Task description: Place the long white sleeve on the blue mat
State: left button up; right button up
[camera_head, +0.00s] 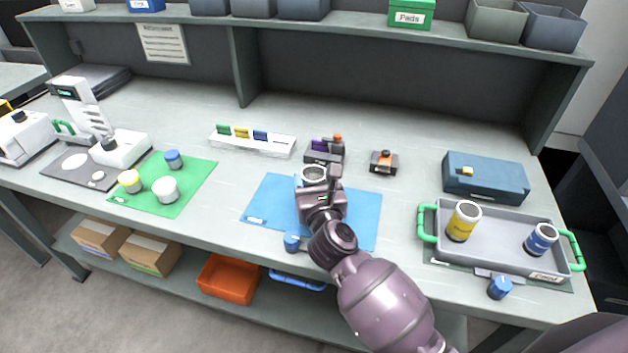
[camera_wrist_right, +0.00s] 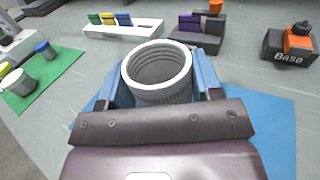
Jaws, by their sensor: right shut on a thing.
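A white, open-topped sleeve with a ribbed inside (camera_head: 312,174) is upright in my right gripper (camera_head: 319,184). The right wrist view shows the sleeve (camera_wrist_right: 157,72) between two blue fingers of the gripper (camera_wrist_right: 160,88), shut on it. The blue mat (camera_head: 266,202) lies below the gripper at the table's middle; it also shows in the right wrist view (camera_wrist_right: 268,125). The sleeve's lower end is hidden by my gripper, so I cannot tell whether it touches the mat. My left gripper is not in view.
A small blue cylinder (camera_head: 292,242) is at the mat's front edge. Behind the mat are a purple-and-grey block (camera_head: 318,152) and an orange-black device (camera_head: 383,162). A grey tray (camera_head: 490,250) stands right. A green mat (camera_head: 196,183) with several cylinders lies left.

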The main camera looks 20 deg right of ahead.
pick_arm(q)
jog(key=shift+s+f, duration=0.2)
pick_arm(e)
jog(key=o, duration=1.3)
jog(key=shift+r, duration=0.2)
jog(key=shift+s+f, duration=0.15)
jog(key=shift+s, duration=0.2)
jog(key=s, duration=0.3)
jog(key=s+a, duration=0.1)
jog(key=s, duration=0.6)
jog(key=shift+s+a, duration=0.25)
jog(key=shift+s, duration=0.4)
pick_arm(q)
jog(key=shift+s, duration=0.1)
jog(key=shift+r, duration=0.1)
